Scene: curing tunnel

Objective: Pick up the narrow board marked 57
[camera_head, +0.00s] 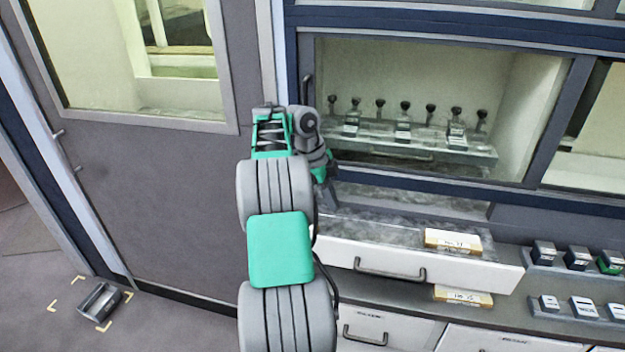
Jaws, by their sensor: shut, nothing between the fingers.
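Two narrow boards with pale labels and wooden edges are in view. One board (452,241) lies on the top of the pulled-out drawer, toward its right end. The other board (463,296) lies lower, on the ledge below that drawer. The label print is too small to read surely, so I cannot tell which is marked 57. My gripper (328,198) points down at the left end of the drawer, to the left of both boards and apart from them. It is shut and empty; my wrist partly hides it.
The pulled-out drawer (340,250) juts out with a bar handle. A glass-fronted cabinet above holds a shelf (380,150) of knobs and small blocks. Several labelled blocks stand in racks at right (578,258). A grey tray (101,301) sits on the floor at lower left.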

